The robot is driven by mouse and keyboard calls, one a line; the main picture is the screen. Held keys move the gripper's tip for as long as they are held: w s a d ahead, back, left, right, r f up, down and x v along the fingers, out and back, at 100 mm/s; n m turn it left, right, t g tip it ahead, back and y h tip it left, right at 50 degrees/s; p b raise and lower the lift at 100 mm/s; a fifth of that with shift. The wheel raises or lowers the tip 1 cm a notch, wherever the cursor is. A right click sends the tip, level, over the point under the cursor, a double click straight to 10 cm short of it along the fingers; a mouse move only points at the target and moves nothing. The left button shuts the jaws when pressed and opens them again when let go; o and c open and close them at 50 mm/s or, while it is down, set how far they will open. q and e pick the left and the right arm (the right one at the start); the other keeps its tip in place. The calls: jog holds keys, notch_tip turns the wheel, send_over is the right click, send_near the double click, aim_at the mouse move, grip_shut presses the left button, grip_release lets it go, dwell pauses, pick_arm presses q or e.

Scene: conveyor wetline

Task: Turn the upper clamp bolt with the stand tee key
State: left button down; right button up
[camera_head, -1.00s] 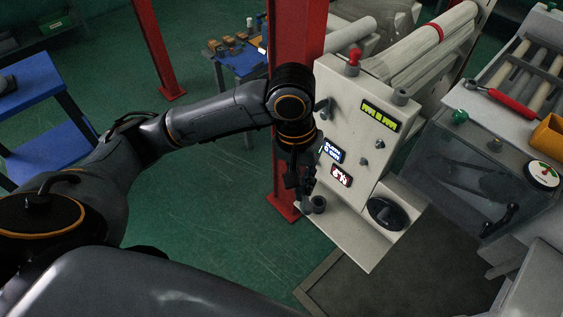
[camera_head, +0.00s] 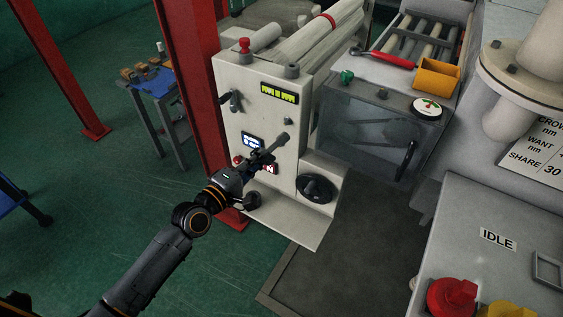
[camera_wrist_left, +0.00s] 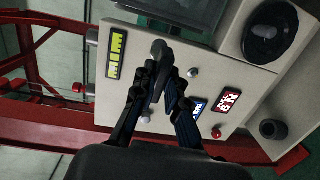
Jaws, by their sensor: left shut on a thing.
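The machine's pale front panel (camera_head: 236,128) carries small clamp bolts. One bolt (camera_head: 287,121) shows under the green display in the head view. My left gripper (camera_head: 262,158) is in front of the panel. In the left wrist view my left gripper (camera_wrist_left: 160,88) is shut on a dark grey, round-ended tool (camera_wrist_left: 158,58), seemingly the tee key. In the head view its grey bar (camera_head: 277,143) shows past the fingers. I cannot tell whether it sits on a bolt. A second, silvery bolt head (camera_wrist_left: 193,72) shows beside the fingers. My right gripper is not in view.
A dark cup (camera_head: 252,200) stands on the ledge below. A black dial (camera_head: 317,188) is at lower right, and a dark lever (camera_head: 232,101) at upper left. A red post (camera_head: 193,75) borders the panel. A red-handled tool (camera_head: 385,58) lies near the rollers.

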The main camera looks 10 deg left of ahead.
aim_at(273, 147)
pick_arm(q)
jog(key=shift+s+a+f+n+t+y, duration=0.15)
jog(key=shift+a+f+n+t+y, duration=0.2)
jog(key=shift+a, duration=0.2)
jog(key=shift+s+a+f+n+t+y, duration=0.15)
jog(key=shift+a+f+n+t+y, duration=0.15)
jog(key=shift+a+t, duration=0.2)
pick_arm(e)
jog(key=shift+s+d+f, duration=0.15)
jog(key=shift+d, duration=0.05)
pick_arm(q)
jog(key=shift+x, duration=2)
jog(key=shift+w+d, duration=0.15)
jog(key=shift+w, duration=0.45)
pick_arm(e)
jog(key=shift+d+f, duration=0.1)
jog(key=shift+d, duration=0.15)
pick_arm(q)
jog(key=shift+w, duration=0.1)
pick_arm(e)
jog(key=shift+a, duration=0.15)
pick_arm(q)
jog(key=shift+b+x, duration=0.45)
jog(key=shift+x, duration=0.55)
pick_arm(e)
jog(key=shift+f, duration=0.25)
